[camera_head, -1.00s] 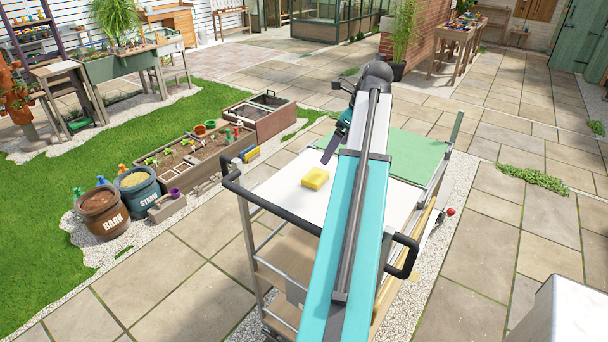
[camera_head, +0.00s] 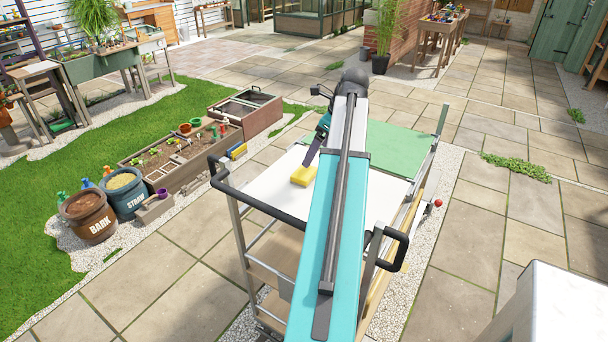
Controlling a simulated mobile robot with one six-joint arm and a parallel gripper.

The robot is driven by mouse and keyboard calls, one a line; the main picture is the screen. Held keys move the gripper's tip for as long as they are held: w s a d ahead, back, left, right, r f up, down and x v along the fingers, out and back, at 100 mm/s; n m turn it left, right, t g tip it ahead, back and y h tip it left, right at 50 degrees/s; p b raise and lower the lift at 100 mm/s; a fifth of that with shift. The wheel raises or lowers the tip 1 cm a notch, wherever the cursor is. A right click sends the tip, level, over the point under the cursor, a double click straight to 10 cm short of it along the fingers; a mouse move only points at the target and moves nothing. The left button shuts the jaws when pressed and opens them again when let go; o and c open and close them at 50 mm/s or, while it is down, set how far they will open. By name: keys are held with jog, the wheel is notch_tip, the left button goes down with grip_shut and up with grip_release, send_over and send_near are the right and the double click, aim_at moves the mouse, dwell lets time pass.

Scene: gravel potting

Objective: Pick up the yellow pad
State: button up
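The yellow pad (camera_head: 303,176) lies on the white top of the cart (camera_head: 272,190), just left of my teal arm. My gripper (camera_head: 310,158) is over the cart top with a dark finger pointing down at the pad's far edge. The fingertip shows right above or behind the pad; I cannot tell whether it touches. Only one finger shows clearly, so the opening between the fingers is hidden.
A green mat (camera_head: 395,150) covers the cart's far right part. Black handles (camera_head: 222,178) rise at the cart's near corners. Left of the cart stand a planter box (camera_head: 180,160) and the BARK (camera_head: 90,220) and STRAW (camera_head: 128,197) pots.

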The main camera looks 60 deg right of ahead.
aim_at(305, 171)
jog(key=shift+p+x, duration=0.45)
jog(key=shift+x, duration=2.1)
jog(key=shift+w+p+x, duration=0.2)
jog(key=shift+p+x, duration=0.7)
jog(key=shift+x, duration=1.65)
jog(key=shift+d, duration=0.1)
jog(key=shift+c, duration=0.2)
jog(key=c, duration=1.1)
